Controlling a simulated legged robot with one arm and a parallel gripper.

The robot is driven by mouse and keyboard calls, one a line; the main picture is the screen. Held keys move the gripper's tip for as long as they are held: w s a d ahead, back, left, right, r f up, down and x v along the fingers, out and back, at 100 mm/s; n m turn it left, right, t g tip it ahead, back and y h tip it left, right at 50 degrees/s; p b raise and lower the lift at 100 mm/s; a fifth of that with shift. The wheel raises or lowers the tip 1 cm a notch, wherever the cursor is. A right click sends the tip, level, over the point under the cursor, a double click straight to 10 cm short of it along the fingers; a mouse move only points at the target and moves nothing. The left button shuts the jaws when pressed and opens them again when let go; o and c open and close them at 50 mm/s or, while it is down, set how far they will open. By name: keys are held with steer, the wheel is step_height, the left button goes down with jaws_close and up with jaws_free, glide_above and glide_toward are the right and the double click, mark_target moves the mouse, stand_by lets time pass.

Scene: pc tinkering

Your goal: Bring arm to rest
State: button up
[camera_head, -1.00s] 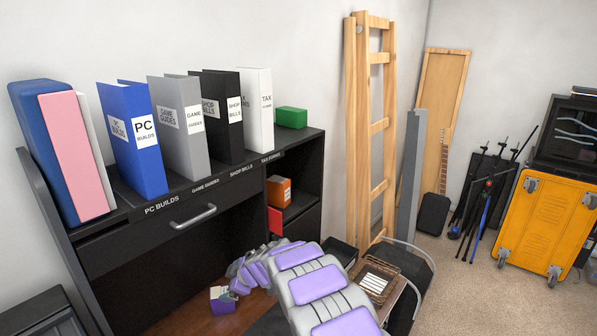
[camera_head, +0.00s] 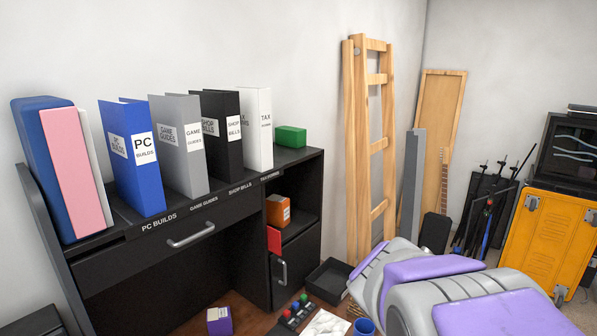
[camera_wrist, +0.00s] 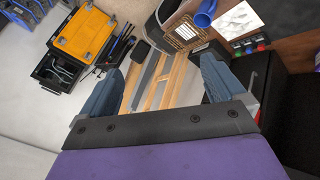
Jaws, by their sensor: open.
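My arm, grey and purple, fills the lower right of the head view, but its gripper is not visible there. In the wrist view my gripper (camera_wrist: 170,85) shows two grey-blue fingers set wide apart. Nothing is between the fingers at close range. Behind the gap, farther off, is the wooden ladder (camera_wrist: 172,82). The ladder also leans on the wall in the head view (camera_head: 379,140).
A black desk (camera_head: 65,262) carries several labelled binders. A black tray (camera_head: 329,282), a blue cup (camera_head: 364,327) and a purple box (camera_head: 219,321) are low in front. A yellow case (camera_head: 548,240) stands at the right. The carpet there is partly clear.

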steer(key=s+a+f+g+y, duration=0.1)
steer(key=s+a+f+g, duration=0.1)
steer(key=s, duration=0.9)
steer(key=s+a+f+m+g+y, duration=0.1)
steer(key=s+a+f+g+y, duration=0.1)
steer(key=s, duration=0.9)
steer(key=s+a+f+m+g+y, duration=0.1)
steer(key=s+a+f+g+y, duration=0.1)
steer(key=s, duration=0.9)
steer(key=shift+s+a+f+g+b, duration=0.35)
steer(key=shift+a+g, duration=0.35)
steer(key=shift+g, duration=0.4)
steer(key=shift+w, duration=0.1)
